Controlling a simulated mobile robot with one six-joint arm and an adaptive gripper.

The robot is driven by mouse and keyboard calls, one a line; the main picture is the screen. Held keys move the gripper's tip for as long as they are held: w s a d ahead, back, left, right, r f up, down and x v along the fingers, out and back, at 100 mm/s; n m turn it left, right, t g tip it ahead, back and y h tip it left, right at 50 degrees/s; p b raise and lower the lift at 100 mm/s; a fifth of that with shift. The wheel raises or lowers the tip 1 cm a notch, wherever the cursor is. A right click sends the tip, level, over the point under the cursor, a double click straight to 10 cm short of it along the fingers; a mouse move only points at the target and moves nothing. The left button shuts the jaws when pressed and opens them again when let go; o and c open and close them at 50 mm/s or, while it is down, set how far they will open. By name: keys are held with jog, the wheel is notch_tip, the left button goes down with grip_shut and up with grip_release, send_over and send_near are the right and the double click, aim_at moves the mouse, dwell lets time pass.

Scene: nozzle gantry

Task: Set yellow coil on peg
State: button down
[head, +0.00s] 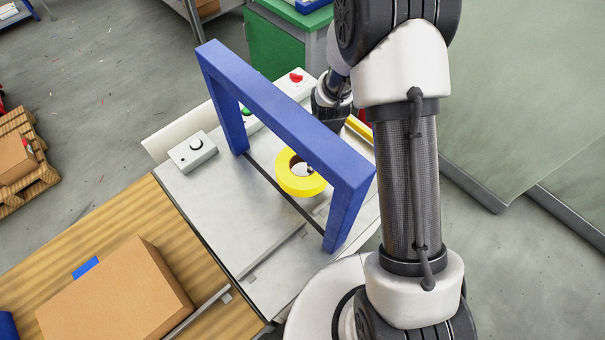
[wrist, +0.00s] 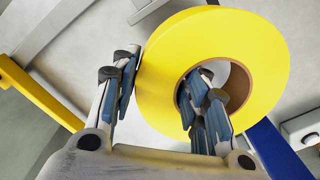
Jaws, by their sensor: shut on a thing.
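The yellow coil (head: 289,181) is a thick ring with a brown inner core, held above the grey table top near the blue gantry's opening. In the wrist view the coil (wrist: 264,38) fills the upper middle. My gripper (wrist: 160,76) is shut on the coil's wall, with one finger outside the rim and the other inside the hole. In the head view the gantry's beam and my arm hide most of the gripper. I cannot make out a peg in either view.
The blue gantry (head: 285,105) spans the grey table (head: 225,210), with its beam close to my arm. A grey button box (head: 192,152) stands left of it. A control panel with a red knob (head: 296,77) is behind. A cardboard box (head: 115,295) sits on the wooden bench at lower left.

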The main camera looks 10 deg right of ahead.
jog(key=f, duration=0.3)
jog(key=shift+s+d+f+b, duration=0.1)
jog(key=shift+d+b, duration=0.1)
jog(key=shift+b, duration=0.1)
jog(key=shift+a+f+b, duration=0.1)
jog(key=shift+f+b, duration=0.4)
jog(key=shift+f, duration=1.65)
jog(key=c, duration=1.2)
grip_release()
jog(key=shift+f, duration=0.15)
